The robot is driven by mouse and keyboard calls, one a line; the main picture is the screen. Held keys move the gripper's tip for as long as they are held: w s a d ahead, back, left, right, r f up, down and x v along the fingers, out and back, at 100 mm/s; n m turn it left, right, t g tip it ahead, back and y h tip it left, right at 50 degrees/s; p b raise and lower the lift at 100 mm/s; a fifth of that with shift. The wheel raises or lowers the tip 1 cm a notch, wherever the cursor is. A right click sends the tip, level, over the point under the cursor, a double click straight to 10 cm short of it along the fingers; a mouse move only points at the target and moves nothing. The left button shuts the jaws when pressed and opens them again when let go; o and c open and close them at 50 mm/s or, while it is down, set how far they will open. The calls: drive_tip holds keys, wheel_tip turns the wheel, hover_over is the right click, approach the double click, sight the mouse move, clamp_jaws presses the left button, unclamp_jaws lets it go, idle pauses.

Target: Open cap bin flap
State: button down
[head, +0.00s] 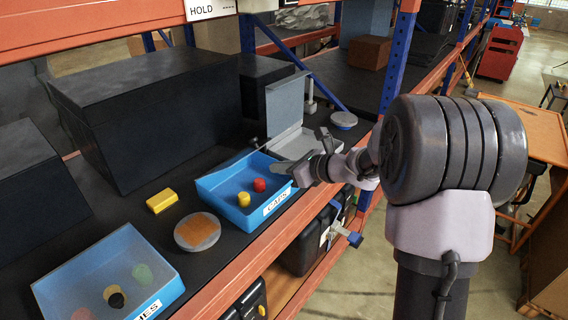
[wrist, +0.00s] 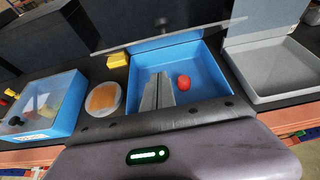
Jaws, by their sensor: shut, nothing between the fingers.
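The cap bin (head: 236,213) is an open-topped blue tray with a CAPS label on its front, standing on the dark shelf. A yellow cap (head: 243,198) and a red cap (head: 260,185) lie in it. Its clear flap (wrist: 185,36) stands raised at the back of the bin in the wrist view; its outline is faint in the head view. My gripper (head: 276,169) is shut and empty over the bin's right side. In the wrist view its fingers (wrist: 157,82) reach over the bin beside the red cap and hide the yellow one.
A second blue bin (head: 160,300) at the left has a clear cover with a black knob. A round disc (head: 197,232) and a yellow block (head: 161,201) lie between. A grey box (head: 300,145) with upright lid stands right; large dark boxes (head: 150,110) stand behind.

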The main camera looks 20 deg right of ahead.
drive_tip(key=w+a+r, duration=0.1)
drive_tip(key=w+a, duration=0.3)
drive_tip(key=w, duration=0.1)
drive_tip(key=shift+w+r, duration=0.15)
drive_tip(key=shift+w, duration=0.05)
drive_tip(key=shift+r, duration=0.1)
